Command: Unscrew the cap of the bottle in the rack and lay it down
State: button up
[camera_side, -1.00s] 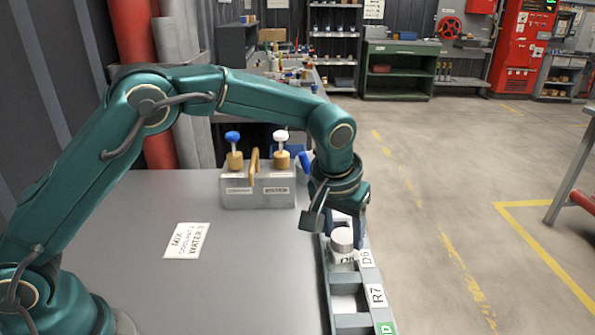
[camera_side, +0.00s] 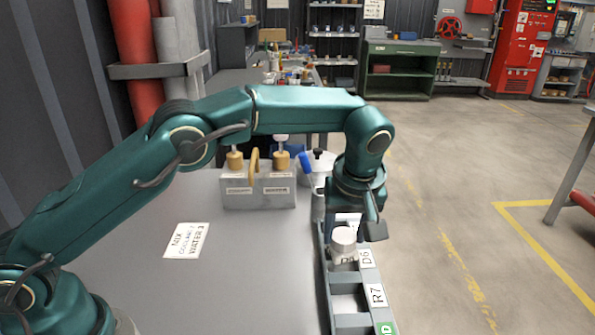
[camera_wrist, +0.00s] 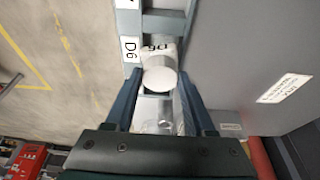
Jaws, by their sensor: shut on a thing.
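A white cylindrical bottle (camera_side: 343,243) with a flat round top stands in the grey rack (camera_side: 351,321), beside the D6 label. Its round top also shows in the wrist view (camera_wrist: 160,80).
A grey block (camera_side: 258,190) with two brass fittings and a brass handle stands at the back of the table. A paper note (camera_side: 187,241) lies on the table, with bare surface around it. A pale vessel with a black knob (camera_side: 318,154) stands behind my gripper.

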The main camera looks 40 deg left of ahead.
dwell(0.3)
jog(key=o, duration=1.3)
jog(key=shift+o, duration=0.2)
jog(key=shift+o, duration=0.8)
jog(key=shift+r, duration=0.35)
jog(key=shift+r, duration=1.05)
jog(key=shift+r, duration=0.1)
